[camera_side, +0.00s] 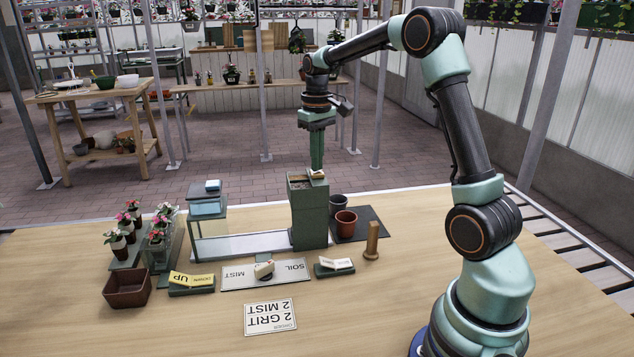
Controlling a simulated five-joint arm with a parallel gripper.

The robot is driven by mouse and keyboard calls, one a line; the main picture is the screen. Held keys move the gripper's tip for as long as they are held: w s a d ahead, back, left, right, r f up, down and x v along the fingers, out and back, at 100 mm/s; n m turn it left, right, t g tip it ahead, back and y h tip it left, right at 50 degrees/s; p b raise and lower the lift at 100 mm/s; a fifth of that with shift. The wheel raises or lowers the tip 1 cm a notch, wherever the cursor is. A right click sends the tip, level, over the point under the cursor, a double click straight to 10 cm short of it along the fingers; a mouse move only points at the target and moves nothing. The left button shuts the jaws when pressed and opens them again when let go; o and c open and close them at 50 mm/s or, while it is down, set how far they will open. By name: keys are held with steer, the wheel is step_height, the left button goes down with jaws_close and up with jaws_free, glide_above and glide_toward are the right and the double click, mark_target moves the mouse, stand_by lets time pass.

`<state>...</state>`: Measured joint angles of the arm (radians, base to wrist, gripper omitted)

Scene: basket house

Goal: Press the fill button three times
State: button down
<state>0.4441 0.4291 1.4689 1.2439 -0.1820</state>
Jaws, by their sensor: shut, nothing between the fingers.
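A tall green dispenser box (309,212) stands mid-table, its open top showing brown material. A small cream button (317,174) sits at the top right of this box; its label is not readable, so I cannot tell if it is the fill button. My gripper (316,166) is shut and empty, pointing straight down with its tip right over or at this button. I cannot tell whether it touches or presses it. A white rocker switch (336,263) on a green base lies in front of the box, its small label unreadable.
A wooden peg (372,240), two pots on a dark mat (376,224), potted flowers and an empty brown planter (127,288) stand around.

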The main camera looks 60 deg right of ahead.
steer(key=shift+f, duration=0.55)
steer(key=shift+r, duration=1.15)
steer(key=shift+f, duration=0.35)
stand_by(0.4)
steer(key=shift+f, duration=0.35)
steer(key=shift+f, duration=0.45)
steer(key=shift+r, duration=1.15)
